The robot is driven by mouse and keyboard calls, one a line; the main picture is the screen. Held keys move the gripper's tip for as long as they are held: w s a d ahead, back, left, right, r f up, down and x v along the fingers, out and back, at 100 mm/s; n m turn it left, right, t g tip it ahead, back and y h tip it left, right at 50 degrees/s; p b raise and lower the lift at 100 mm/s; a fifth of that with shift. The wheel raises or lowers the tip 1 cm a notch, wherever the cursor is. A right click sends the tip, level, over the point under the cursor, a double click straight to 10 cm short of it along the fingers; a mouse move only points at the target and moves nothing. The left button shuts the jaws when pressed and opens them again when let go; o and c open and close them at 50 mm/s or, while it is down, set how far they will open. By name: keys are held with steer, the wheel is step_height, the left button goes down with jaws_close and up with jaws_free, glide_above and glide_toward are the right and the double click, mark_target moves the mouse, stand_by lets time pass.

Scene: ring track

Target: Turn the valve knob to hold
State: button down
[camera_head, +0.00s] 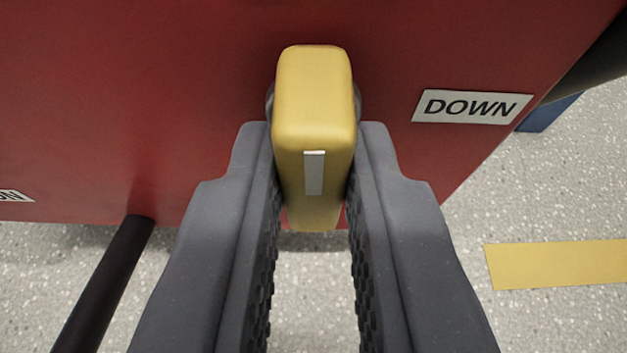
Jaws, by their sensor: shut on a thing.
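The valve knob (314,100) is a yellow, rounded bar with a white mark on its front face. It stands upright in the picture against a red panel (180,90). My gripper (314,165) has its two grey, ridged fingers on the left and right sides of the knob and is shut on it. A white label reading "DOWN" (471,106) is on the panel to the right of the knob. No label reading "hold" is in view.
A black bar (105,285) runs from the panel's lower edge to the lower left. A dark bar (592,62) crosses the upper right corner, with a blue piece (548,114) below it. The speckled grey floor (550,195) carries a yellow strip (560,264) at right.

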steer(key=c, duration=1.4)
jaws_free()
steer(key=shift+s, duration=0.1)
steer(key=p+v, duration=0.4)
steer(key=v, duration=0.9)
steer(key=shift+s+r, duration=0.15)
steer(key=shift+s, duration=0.05)
